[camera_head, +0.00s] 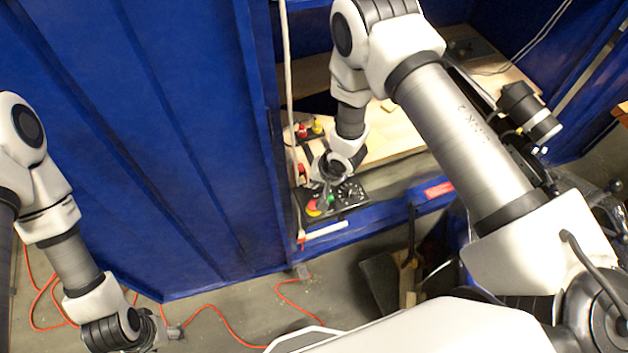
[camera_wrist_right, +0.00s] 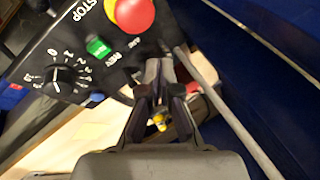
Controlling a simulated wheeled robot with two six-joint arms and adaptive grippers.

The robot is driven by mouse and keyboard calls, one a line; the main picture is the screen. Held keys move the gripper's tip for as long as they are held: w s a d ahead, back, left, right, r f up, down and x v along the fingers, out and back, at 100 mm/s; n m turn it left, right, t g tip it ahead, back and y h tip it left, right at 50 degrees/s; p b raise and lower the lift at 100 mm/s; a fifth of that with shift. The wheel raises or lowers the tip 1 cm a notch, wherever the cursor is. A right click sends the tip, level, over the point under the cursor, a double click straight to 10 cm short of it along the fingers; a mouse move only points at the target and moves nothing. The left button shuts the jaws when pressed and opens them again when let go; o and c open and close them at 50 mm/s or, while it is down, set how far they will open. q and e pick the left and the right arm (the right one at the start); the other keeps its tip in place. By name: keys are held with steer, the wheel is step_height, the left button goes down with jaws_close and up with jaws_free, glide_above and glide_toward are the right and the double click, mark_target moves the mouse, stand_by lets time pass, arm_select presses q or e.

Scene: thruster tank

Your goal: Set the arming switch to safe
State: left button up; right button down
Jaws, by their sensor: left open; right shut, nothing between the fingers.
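A black control panel (camera_head: 363,199) lies on the blue ledge. It also fills the upper left of the right wrist view (camera_wrist_right: 32,72). It carries a red stop button (camera_wrist_right: 134,13) on a yellow base, a green button (camera_wrist_right: 98,47) and a black dial (camera_wrist_right: 61,78) with a number scale. My right gripper (camera_wrist_right: 160,66) is shut and empty, its fingertips over the panel's edge by small white lettering. I cannot make out the arming switch; the fingers may hide it. In the head view my right gripper (camera_head: 327,181) is just above the panel. My left gripper (camera_head: 172,332) is open, low at the left, far from the panel.
A wooden shelf (camera_head: 392,140) lies behind the panel, with red and yellow knobs (camera_head: 310,129) on another box. A pale vertical pole (camera_head: 288,90) stands left of the panel, close to my right gripper. Blue walls (camera_head: 150,130) enclose the left. An orange cable (camera_head: 222,318) runs over the floor.

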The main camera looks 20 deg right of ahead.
step_height(320, 180, up, 10)
steer(key=d+p, duration=0.2)
steer(key=p, duration=0.5)
steer(key=shift+f, duration=0.25)
steer(key=shift+s+d+f, duration=0.1)
steer(key=m+g+b, duration=0.1)
steer(key=g+b, duration=0.1)
steer(key=b, duration=0.8)
glide_toward(341, 217)
steer(key=shift+h, duration=0.3)
steer(key=a+f, duration=0.1)
steer(key=f, duration=0.1)
steer(key=a+f, duration=0.1)
steer(key=f, duration=0.1)
steer(key=a+f, duration=0.1)
steer(key=f, duration=0.1)
steer(key=shift+a+f, duration=0.15)
steer(key=shift+f, duration=0.1)
steer(key=s+d+n+g+h+b, duration=0.1)
steer(key=s+d+n, duration=0.1)
steer(key=s, duration=0.5)
steer(key=s+d+n+g+h+b, duration=0.1)
steer(key=s+n, duration=0.3)
steer(key=s, duration=0.4)
steer(key=shift+s+d+f+b, duration=0.4)
steer(key=shift+d+b, duration=0.25)
steer(key=shift+d, duration=0.1)
